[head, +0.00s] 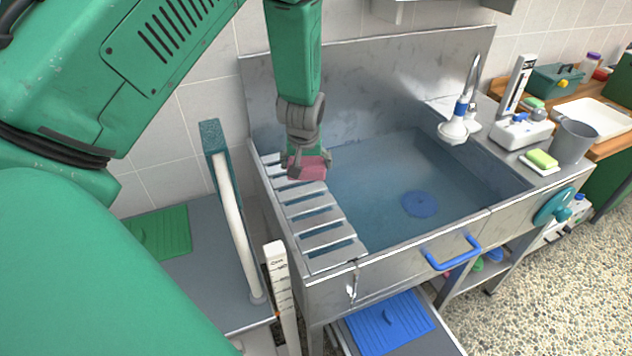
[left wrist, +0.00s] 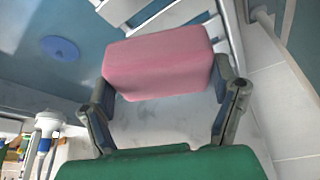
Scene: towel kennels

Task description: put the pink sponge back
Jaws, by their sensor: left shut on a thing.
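The pink sponge (head: 307,166) is a soft block held between the fingers of my left gripper (head: 304,160). In the left wrist view the sponge (left wrist: 158,62) sits squarely between the two fingers of the gripper (left wrist: 165,85), which press on its two ends. In the head view the gripper and sponge are at the slatted metal rack (head: 320,222) on the left side of the sink. I cannot tell whether the sponge touches the slats. My right gripper is not in view.
The sink basin (head: 395,180) has a blue disc (head: 419,204) on its floor. A white-and-blue spray head (head: 455,127) hangs over its back right. A yellow-green sponge (head: 541,158) on a white dish and a grey pitcher (head: 572,141) stand at right. A blue handle (head: 453,253) juts from the front.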

